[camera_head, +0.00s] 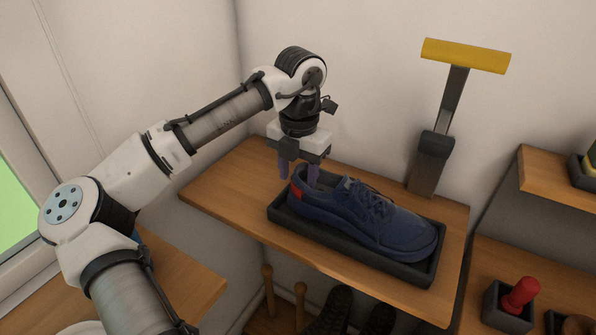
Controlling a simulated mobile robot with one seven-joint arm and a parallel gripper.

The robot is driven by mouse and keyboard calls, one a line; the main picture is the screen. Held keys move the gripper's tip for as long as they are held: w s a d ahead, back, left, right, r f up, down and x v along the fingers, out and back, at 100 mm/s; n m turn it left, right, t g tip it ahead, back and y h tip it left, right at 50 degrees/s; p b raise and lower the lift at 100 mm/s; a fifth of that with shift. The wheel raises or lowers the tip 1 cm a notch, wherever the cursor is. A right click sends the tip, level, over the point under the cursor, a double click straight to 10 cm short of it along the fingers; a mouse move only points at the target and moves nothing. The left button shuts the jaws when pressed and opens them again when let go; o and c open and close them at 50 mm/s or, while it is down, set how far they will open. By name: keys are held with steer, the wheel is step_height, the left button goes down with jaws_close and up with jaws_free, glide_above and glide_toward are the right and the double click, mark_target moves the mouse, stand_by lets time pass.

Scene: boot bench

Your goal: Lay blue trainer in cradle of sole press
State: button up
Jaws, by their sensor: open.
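The blue trainer (375,222) has a red heel patch and lies lengthwise in the dark shallow tray-like cradle (340,250). Its heel is at the left and its toe at the right. The sole press's dark upright (432,165) with a yellow bar handle (466,55) stands behind the cradle, the handle raised. My gripper (298,175) is open and points down at the heel end. One finger is at the left, outside the heel; the other is at the shoe's opening. Whether either finger touches the shoe cannot be told. The trainer's underside is hidden by the cradle's walls.
The wooden bench top (225,190) is bare left of the cradle. Walls rise close behind it. At the right, a lower shelf holds a dark box with a red knob (521,293), and a higher shelf (550,185) juts out. Wooden pegs (268,285) and dark boots (335,312) are below.

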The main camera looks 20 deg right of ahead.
step_height(320, 180, up, 14)
stand_by(0.5)
steer(key=shift+s+d+f, duration=0.1)
